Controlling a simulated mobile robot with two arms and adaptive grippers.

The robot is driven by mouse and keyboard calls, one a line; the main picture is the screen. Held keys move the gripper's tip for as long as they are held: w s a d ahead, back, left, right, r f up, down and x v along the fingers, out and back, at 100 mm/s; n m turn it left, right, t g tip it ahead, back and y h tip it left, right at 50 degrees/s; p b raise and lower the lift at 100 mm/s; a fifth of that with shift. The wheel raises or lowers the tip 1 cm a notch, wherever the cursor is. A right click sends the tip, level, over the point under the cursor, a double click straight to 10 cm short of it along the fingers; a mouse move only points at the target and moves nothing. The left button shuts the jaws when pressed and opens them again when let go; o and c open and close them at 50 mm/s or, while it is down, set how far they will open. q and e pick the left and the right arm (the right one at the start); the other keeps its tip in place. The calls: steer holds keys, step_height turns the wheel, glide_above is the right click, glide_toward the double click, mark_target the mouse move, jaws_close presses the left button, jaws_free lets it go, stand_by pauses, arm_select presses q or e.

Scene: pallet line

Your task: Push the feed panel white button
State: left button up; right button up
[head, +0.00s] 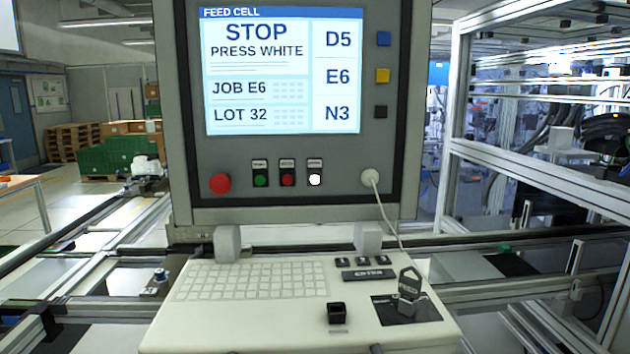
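The feed panel (300,205) stands upright straight ahead in the head view. Its screen (265,100) reads "FEED CELL", "STOP", "PRESS WHITE", "JOB E6", "LOT 32", with D5, E6 and N3 in a right column. The white button (315,180) is on the strip below the screen, at the right of a row with a green button (260,180) and a red button (287,180). It looks bright white. A larger red knob (220,184) sits at far left of this strip. Neither of my grippers shows in the head view.
Blue, yellow and black square keys (382,76) line the screen's right side. A cable runs from a round plug (370,177).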

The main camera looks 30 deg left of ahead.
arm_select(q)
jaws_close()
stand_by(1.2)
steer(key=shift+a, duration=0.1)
